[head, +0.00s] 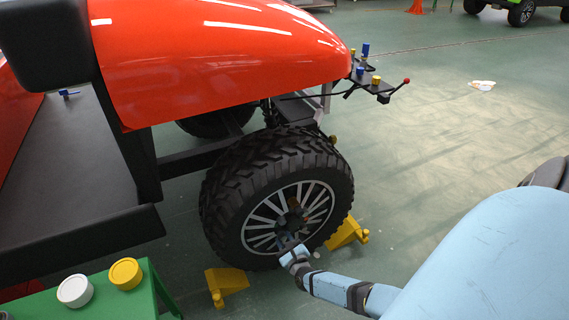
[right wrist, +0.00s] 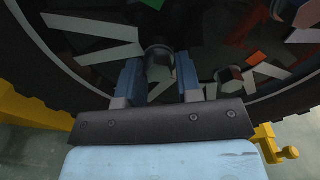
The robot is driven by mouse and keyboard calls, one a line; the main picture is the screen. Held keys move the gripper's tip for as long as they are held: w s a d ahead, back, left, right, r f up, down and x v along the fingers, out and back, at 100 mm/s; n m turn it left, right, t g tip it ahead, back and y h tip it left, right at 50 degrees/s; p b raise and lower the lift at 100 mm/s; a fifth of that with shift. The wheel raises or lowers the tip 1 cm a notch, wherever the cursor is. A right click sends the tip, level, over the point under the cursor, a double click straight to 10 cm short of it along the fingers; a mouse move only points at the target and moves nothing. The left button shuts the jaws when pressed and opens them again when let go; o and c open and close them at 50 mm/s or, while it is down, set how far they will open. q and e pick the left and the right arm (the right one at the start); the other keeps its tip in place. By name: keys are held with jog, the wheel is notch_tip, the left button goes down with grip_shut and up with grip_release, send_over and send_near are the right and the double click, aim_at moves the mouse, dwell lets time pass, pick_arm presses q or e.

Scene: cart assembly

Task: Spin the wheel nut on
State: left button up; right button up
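The wheel (head: 222,200) is a black knobby tyre with a silver spoked rim, mounted on the orange cart. My right gripper (head: 291,240) is at the lower part of its hub, reaching in from the lower right. In the right wrist view, my right gripper's two blue fingers (right wrist: 160,76) flank a dark, round wheel nut (right wrist: 159,62) closely on both sides and look shut on it. Whether the nut is fully seated cannot be told. Another dark nut or stud end (right wrist: 229,74) shows to the right of the fingers. My left gripper is not in view.
Yellow chocks stand at the wheel's left (head: 226,281) and right (head: 346,234). A green stand (head: 152,292) at lower left carries a white cap (head: 75,291) and a yellow cap (head: 126,273). A black bracket with coloured knobs (head: 372,85) juts out at the front. The floor to the right is open.

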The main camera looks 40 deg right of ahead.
jog(key=n, duration=0.3)
jog(key=shift+s+d+f, duration=0.1)
jog(key=shift+s+d, duration=0.05)
jog(key=shift+d, duration=0.05)
jog(key=n, duration=0.3)
jog(key=shift+w+a+r, duration=0.15)
jog(key=shift+w+r, duration=0.1)
jog(key=shift+w, duration=0.35)
grip_shut()
jog(key=m, duration=0.4)
jog(key=shift+s, duration=0.1)
grip_release()
jog(key=shift+f, duration=0.1)
jog(key=shift+s, duration=0.1)
